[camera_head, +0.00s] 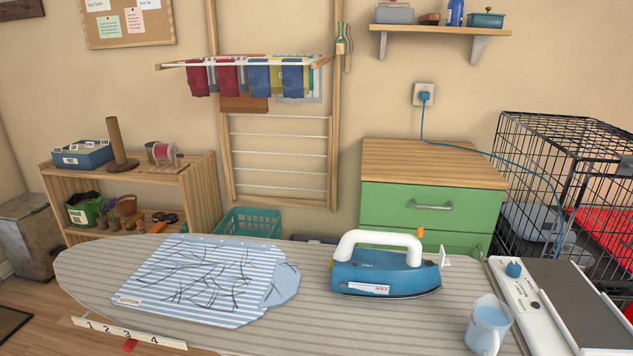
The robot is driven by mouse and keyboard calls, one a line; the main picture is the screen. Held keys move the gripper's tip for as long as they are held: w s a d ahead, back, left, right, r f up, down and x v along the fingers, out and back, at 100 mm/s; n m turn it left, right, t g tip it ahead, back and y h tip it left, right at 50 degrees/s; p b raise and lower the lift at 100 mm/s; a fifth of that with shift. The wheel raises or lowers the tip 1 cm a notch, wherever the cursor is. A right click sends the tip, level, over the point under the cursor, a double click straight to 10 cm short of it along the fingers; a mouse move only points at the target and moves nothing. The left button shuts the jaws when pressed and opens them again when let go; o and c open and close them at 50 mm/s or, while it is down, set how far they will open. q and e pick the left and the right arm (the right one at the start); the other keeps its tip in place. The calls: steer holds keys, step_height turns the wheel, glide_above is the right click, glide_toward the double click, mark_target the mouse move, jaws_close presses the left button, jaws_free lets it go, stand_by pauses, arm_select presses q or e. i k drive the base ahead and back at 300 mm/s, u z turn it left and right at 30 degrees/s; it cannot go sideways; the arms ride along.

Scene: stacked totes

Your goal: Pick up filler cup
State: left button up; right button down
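The filler cup, a small clear jug with pale blue liquid (488,325), stands upright at the right front of the striped ironing board (300,325). Neither of my grippers shows in the head view.
A blue iron with a white handle (386,268) rests on the board left of the cup. A striped cloth (205,275) lies further left. A white panel with a blue knob (520,290) is close on the cup's right. A green drawer cabinet (430,205) and a wire cage (535,150) stand behind.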

mark_target(492, 319)
steer(key=k, duration=0.5)
steer(key=z, duration=2.15)
steer(key=i, duration=1.25)
steer(key=u, duration=2.2)
